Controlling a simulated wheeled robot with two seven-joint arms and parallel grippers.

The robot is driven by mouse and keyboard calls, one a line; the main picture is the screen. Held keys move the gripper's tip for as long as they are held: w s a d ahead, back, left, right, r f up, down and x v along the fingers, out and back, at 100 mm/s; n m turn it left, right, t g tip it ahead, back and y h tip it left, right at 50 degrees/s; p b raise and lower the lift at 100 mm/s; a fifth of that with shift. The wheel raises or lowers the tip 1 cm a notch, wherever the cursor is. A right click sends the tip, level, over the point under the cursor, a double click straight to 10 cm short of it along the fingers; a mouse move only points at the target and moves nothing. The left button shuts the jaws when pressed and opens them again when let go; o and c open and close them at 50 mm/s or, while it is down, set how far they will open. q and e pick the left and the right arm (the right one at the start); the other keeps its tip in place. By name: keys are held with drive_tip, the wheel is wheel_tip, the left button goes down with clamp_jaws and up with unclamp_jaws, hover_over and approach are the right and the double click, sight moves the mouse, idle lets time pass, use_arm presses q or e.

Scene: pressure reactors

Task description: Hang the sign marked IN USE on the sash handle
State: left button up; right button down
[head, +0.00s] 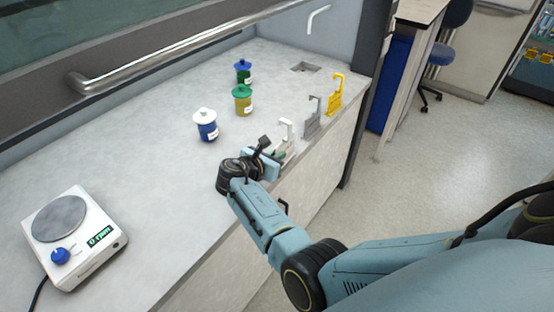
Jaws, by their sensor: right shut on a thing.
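The sash handle (185,51) is a long metal bar along the sash at the upper left, with nothing hanging on it. Three hook-topped signs stand in a row near the counter's front edge: a white one (286,134), a grey one (313,119) and a yellow one (335,97). Their markings are too small to read. My right gripper (272,156) is at the white sign, the nearest of the three, and is shut on it. My gripper hides part of the sign's lower body. My left gripper is not in view.
A white-lidded blue jar (206,126), a green-lidded jar (242,99) and a blue-lidded jar (243,72) stand behind the signs. A hotplate-like device (74,235) sits at lower left. The counter (140,150) between it and the jars is clear.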

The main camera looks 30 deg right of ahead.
drive_tip(key=shift+f, duration=0.4)
drive_tip(key=shift+f, duration=0.2)
drive_tip(key=c, duration=1.6)
unclamp_jaws()
drive_tip(key=shift+o, duration=0.2)
drive_tip(key=shift+f, duration=0.1)
